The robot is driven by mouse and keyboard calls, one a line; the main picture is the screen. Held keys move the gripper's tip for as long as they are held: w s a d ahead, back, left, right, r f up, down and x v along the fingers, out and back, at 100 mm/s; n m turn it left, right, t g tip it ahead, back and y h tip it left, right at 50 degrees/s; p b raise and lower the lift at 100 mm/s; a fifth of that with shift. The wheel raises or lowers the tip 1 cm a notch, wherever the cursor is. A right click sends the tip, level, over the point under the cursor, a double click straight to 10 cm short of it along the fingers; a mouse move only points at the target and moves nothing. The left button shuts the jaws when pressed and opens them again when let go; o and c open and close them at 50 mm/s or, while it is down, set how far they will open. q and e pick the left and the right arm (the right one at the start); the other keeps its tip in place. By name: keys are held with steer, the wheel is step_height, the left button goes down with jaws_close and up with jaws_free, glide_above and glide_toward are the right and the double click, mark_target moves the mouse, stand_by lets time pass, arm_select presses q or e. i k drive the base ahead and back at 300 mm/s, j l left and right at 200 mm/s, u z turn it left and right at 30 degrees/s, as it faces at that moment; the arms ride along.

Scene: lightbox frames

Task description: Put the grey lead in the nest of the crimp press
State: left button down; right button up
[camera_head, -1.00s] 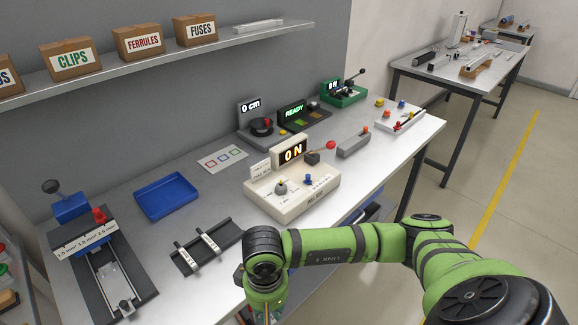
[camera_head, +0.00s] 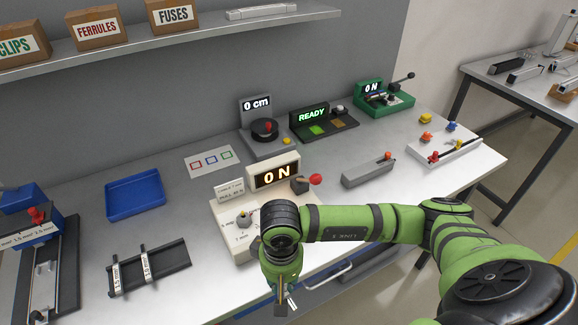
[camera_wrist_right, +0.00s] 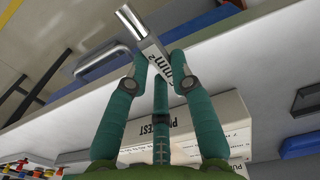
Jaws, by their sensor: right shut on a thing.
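My right gripper (camera_head: 284,302) is at the bottom middle of the head view, in front of the bench edge. In the right wrist view its teal fingers (camera_wrist_right: 160,75) are shut on a pale piece with a "mm²" label and a shiny grey tube end (camera_wrist_right: 132,20); it looks like the grey lead. The full label is hidden by the fingers. A press with a blue head, red knob and "mm²" labels, apparently the crimp press (camera_head: 42,262), stands at the far left of the head view, partly cut off. Its nest is too small to make out. My left gripper is not in view.
A black rack (camera_head: 175,258) holds two labelled pieces. A blue tray (camera_head: 137,194) lies behind it. The cream pull tester (camera_head: 228,212) stands behind my right wrist. A bench handle (camera_head: 325,273) is near that wrist. Bare bench lies between rack and tester.

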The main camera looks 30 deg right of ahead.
mark_target(43, 287)
steer(key=l+u, duration=0.1)
steer(key=l, duration=0.45)
steer(key=l+u, duration=0.15)
steer(key=l, duration=0.35)
steer(key=k+l+u, duration=0.1)
steer(key=l, duration=0.45)
steer(key=k+l+u, duration=0.15)
steer(key=l, duration=0.35)
steer(key=i+l+u, duration=0.1)
steer(key=i+l, duration=0.3)
steer(key=l, duration=0.15)
